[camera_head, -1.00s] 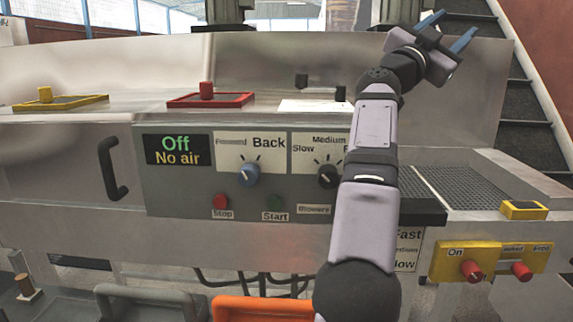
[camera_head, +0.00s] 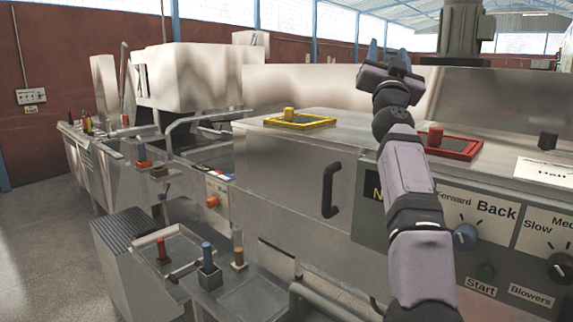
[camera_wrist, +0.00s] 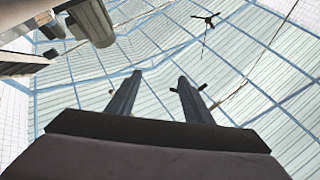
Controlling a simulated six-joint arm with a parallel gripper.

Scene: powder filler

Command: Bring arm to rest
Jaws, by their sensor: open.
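My arm rises in front of the machine in the head view, with my gripper (camera_head: 380,50) at its top, above the machine's top edge. The blue fingers point up and stand apart with nothing between them. In the wrist view my gripper (camera_wrist: 155,95) shows two separate dark fingers against the roof. My arm hides part of the control panel (camera_head: 515,215), including most of its display.
The steel machine carries a yellow-framed pad (camera_head: 299,120), a red-framed pad (camera_head: 450,143) and a black door handle (camera_head: 331,189). Open floor (camera_head: 45,230) lies at far left.

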